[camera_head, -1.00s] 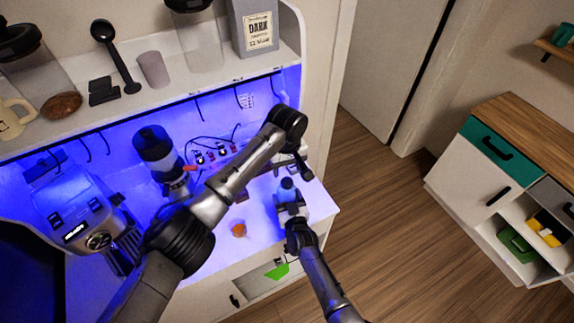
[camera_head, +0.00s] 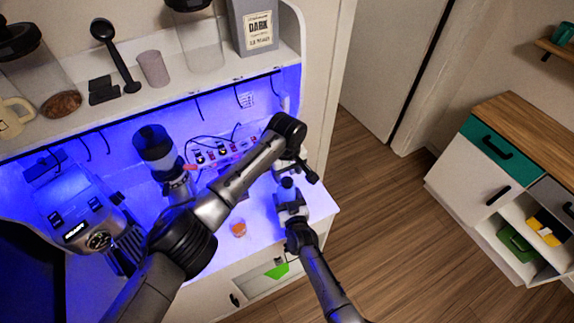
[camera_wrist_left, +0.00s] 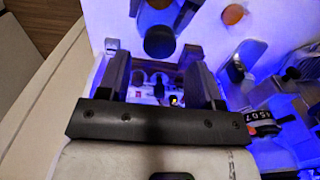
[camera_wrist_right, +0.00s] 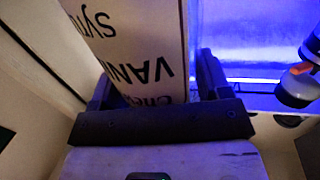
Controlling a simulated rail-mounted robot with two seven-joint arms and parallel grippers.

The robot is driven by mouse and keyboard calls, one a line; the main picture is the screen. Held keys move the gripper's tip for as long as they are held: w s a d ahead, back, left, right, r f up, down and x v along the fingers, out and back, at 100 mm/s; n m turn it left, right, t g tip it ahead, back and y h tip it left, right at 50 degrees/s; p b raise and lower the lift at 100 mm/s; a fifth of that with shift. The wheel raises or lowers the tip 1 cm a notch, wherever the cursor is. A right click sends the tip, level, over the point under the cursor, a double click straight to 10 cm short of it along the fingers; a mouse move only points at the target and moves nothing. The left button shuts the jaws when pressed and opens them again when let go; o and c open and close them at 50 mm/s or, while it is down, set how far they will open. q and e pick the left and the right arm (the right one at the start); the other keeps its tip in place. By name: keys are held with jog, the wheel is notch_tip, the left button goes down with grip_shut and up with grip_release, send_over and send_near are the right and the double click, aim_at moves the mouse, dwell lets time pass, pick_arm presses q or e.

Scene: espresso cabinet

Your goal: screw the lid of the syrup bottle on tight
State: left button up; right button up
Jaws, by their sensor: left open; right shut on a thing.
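The syrup bottle (camera_wrist_right: 140,45) stands in my right gripper (camera_wrist_right: 153,75), which is shut on its body; part of its printed label shows in the right wrist view. Its dark round lid (camera_wrist_left: 159,42) sits at the bottle's top and also shows in the head view (camera_head: 287,183). I cannot tell how tight the lid is. My left gripper (camera_wrist_left: 157,65) is open and empty. Its two fingers point toward the lid, which appears between and just beyond the fingertips, apart from them. In the head view the left gripper (camera_head: 303,170) is just behind the bottle.
An orange-topped small cup (camera_head: 238,228) stands on the lit counter left of the bottle. An espresso machine (camera_head: 92,225) and a grinder (camera_head: 157,150) are further left. A shelf (camera_head: 150,100) with jars overhangs the counter. The counter ends just right of the bottle.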

aim_at(286, 180)
pick_arm(q)
jog(key=shift+f, duration=2.65)
jog(key=shift+c, duration=0.4)
jog(key=c, duration=0.8)
jog(key=m, duration=0.5)
jog(key=shift+m, duration=0.3)
jog(key=m, duration=0.5)
jog(key=shift+m, duration=0.3)
jog(key=shift+c, duration=0.2)
jog(key=m, duration=0.5)
jog(key=shift+f+m, duration=0.1)
jog(key=shift+m, duration=0.3)
jog(key=m, duration=0.5)
jog(key=shift+a, duration=0.1)
